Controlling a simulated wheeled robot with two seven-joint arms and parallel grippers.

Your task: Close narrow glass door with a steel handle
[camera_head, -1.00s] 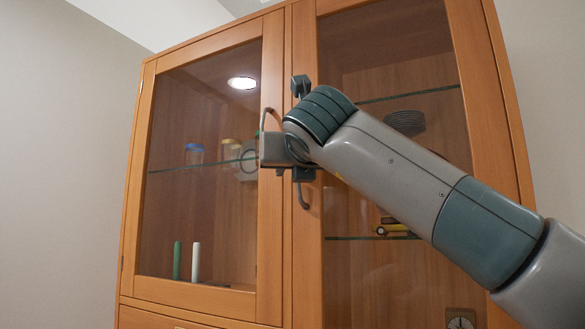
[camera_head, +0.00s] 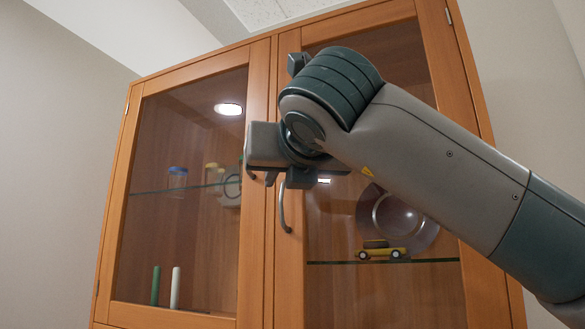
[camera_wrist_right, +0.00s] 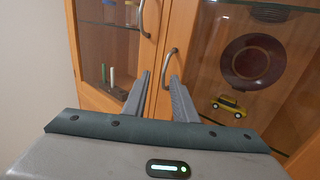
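The wooden cabinet has two narrow glass doors, left (camera_head: 185,235) and right (camera_head: 370,295), with curved steel handles at the centre. Both look flush or nearly so with the frame; a small gap cannot be told. My right gripper (camera_wrist_right: 160,82) is open and empty in the right wrist view, fingers pointing at the doors. The right door's handle (camera_wrist_right: 170,65) shows just beyond the fingertips, seemingly untouched; the left door's handle (camera_wrist_right: 143,18) is higher. In the head view, my right wrist covers part of both handles and hides the fingertips. My left gripper is out of view.
Behind the glass are jars (camera_head: 177,178), a green and a white cylinder (camera_head: 176,288), a yellow toy car (camera_head: 381,251) and a round plate (camera_head: 398,218). Plain wall is left of the cabinet; my right arm crosses the right door.

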